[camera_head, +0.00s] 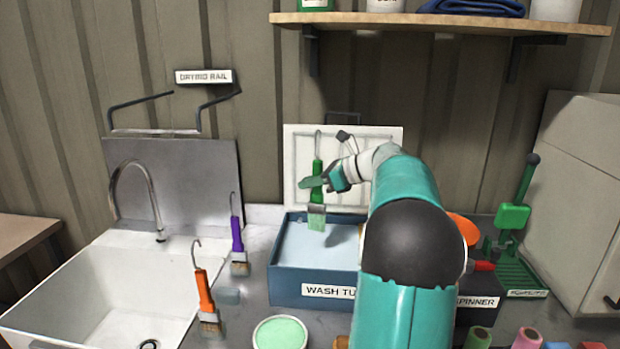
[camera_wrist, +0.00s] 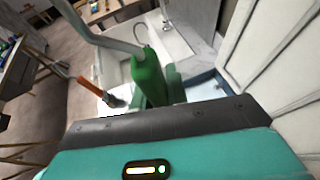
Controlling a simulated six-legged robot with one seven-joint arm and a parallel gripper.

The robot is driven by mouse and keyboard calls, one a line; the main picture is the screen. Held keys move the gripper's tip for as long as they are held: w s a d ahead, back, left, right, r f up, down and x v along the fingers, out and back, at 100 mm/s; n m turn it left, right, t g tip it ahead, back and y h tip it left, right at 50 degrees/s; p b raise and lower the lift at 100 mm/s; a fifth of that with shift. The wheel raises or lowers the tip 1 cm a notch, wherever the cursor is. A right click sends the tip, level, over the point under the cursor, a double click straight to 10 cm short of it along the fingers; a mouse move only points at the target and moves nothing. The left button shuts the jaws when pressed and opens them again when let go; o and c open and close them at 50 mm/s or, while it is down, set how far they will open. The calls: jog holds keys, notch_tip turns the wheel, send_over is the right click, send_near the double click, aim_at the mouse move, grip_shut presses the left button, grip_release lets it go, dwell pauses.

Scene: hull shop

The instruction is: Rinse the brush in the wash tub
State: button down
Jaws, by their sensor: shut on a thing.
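My gripper (camera_head: 325,183) is shut on the green-handled brush (camera_head: 317,196), which hangs upright with its hook up and bristles down. The bristles look pale green and are above the water of the wash tub (camera_head: 290,289), a blue box with a label on its front. The bristle end overlaps the water in the head view; I cannot tell whether it touches. In the wrist view the green handle (camera_wrist: 146,78) stands between my fingers, its bristles hidden.
A purple brush (camera_head: 237,236) and an orange brush (camera_head: 204,292) stand left of the tub by a white sink (camera_head: 100,285). An open pale green paint can (camera_head: 280,332) is in front. The spinner (camera_head: 477,302) is right, partly behind my arm. A drying rail (camera_head: 155,131) is on the wall.

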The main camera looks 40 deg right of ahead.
aim_at(311, 228)
jog(key=shift+s+a+r, duration=0.15)
jog(key=shift+s+r, duration=0.15)
jog(key=shift+r, duration=0.05)
jog(key=shift+w+d+f, duration=0.15)
jog(key=shift+w+d, duration=0.05)
jog(key=shift+d, duration=0.1)
jog(key=shift+w+d+f, duration=0.1)
jog(key=shift+w, duration=0.25)
jog(key=shift+s, duration=0.3)
jog(key=shift+f, duration=0.3)
jog(key=shift+w+f, duration=0.2)
jog(key=shift+f, duration=0.05)
jog(key=shift+s+f, duration=0.15)
jog(key=shift+f, duration=6.5)
